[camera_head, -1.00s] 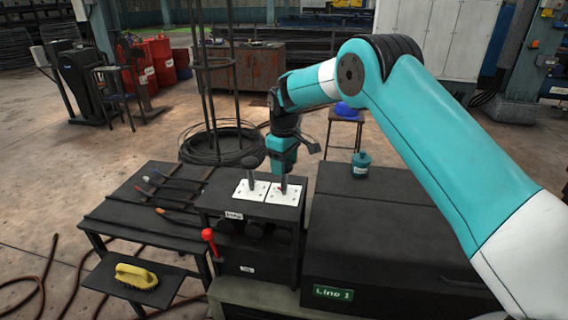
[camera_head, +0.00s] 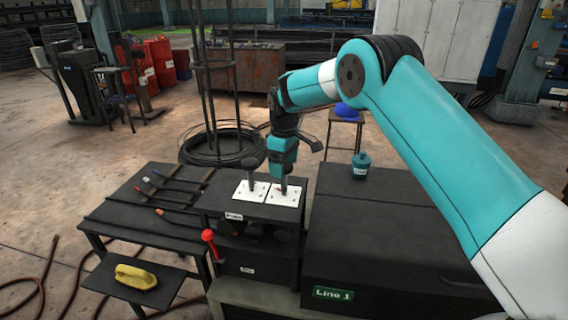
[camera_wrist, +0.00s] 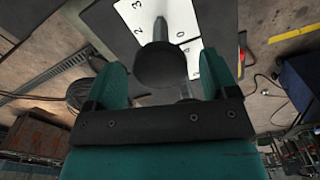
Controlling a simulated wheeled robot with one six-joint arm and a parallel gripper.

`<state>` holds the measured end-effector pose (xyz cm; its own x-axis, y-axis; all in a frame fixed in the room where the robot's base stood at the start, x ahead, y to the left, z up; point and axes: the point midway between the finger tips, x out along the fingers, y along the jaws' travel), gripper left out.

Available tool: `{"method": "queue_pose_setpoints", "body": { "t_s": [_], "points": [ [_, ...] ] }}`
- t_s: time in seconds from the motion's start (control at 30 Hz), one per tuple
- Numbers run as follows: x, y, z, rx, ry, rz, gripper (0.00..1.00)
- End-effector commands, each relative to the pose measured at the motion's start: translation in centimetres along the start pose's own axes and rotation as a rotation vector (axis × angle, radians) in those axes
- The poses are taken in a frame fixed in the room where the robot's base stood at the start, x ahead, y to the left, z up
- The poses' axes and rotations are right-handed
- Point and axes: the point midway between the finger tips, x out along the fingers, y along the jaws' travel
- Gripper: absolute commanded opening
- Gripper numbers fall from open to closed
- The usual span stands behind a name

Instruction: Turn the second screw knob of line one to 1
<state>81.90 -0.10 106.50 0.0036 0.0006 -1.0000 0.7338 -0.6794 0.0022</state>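Two white plates stand side by side on a dark stand: the left plate (camera_head: 242,191) and the right plate (camera_head: 289,199). A lever with a dark knob (camera_head: 249,163) rises from the left plate. A second stem (camera_head: 284,188) shows on the right plate, directly under my gripper (camera_head: 283,172). My gripper points down and hides the top of that stem. In the wrist view my gripper (camera_wrist: 165,85) has its teal fingers apart. A dark round knob (camera_wrist: 160,65) shows between them, with clear gaps on both sides. Numbers show on the white plates; I cannot tell the knob's setting.
A green "Line 1" label (camera_head: 333,293) is on the large dark box at the right. A teal bottle (camera_head: 361,163) stands on it. A red-ended lever (camera_head: 209,236) sticks out at the stand's left.

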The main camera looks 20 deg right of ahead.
Motion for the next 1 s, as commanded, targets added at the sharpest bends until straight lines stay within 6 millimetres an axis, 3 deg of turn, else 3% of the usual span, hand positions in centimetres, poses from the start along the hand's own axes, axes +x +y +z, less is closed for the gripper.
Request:
{"method": "queue_pose_setpoints", "body": {
  "t_s": [0.23,0.37,0.8,1.0],
  "points": [
    [-0.1,0.0,0.0,0.0,-0.001,-0.001,0.8],
    [-1.5,0.0,0.0,0.0,0.001,0.001,0.8],
    [-12.3,0.0,0.0,0.0,0.003,0.002,0.8],
    [-15.9,0.1,-0.1,0.0,0.001,0.001,0.8]
  ]
}}
